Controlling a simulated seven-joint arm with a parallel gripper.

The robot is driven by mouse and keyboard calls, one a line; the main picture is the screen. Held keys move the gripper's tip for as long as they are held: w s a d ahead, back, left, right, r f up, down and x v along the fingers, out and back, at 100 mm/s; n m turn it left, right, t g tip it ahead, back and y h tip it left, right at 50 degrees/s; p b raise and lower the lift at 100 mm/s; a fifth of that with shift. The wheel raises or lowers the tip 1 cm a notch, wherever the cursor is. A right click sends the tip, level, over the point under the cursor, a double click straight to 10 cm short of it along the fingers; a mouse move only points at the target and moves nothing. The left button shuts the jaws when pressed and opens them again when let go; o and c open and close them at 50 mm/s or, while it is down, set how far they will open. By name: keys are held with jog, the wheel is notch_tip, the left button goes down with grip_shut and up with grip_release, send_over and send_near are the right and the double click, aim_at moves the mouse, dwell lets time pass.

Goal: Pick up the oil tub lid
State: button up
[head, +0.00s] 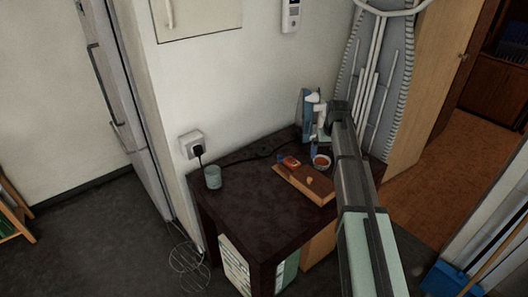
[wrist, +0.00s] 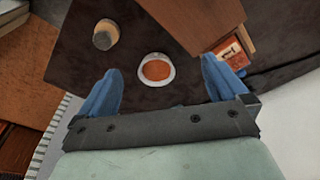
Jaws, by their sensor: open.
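I cannot pick out the oil tub lid for certain. A small round white tub or dish (wrist: 142,76) with an orange-red top or filling lies on the dark table, and it also shows in the head view (head: 317,166). A round jar-like thing (wrist: 105,35) with a pale side and greyish top stands near the table edge in the wrist view. My gripper (wrist: 161,68) is open with blue fingers. In the wrist view the white dish shows between the fingertips, and no contact is seen. My arm hides part of the table in the head view.
A wooden board (head: 290,180) lies beside the dish, with a red item (head: 291,161) at its far end. A pale cup (head: 213,177) stands at the table's left. The dark table's front left (head: 245,207) is clear. An ironing board (head: 372,85) leans behind.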

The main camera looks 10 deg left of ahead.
jog(key=w+a+n, duration=0.1)
jog(key=w+a, duration=0.3)
jog(key=a, duration=0.4)
jog(key=w+a+r+n, duration=0.1)
jog(key=w+a, duration=0.2)
jog(key=a, duration=0.4)
jog(key=w+a+n, duration=0.1)
jog(key=w+a, duration=0.3)
jog(key=a, duration=0.4)
jog(key=g, duration=0.2)
send_over(264, 146)
jog(key=shift+m, duration=0.3)
notch_tip(264, 146, down, 13)
jog(key=shift+a+f, duration=0.1)
jog(key=c, duration=0.7)
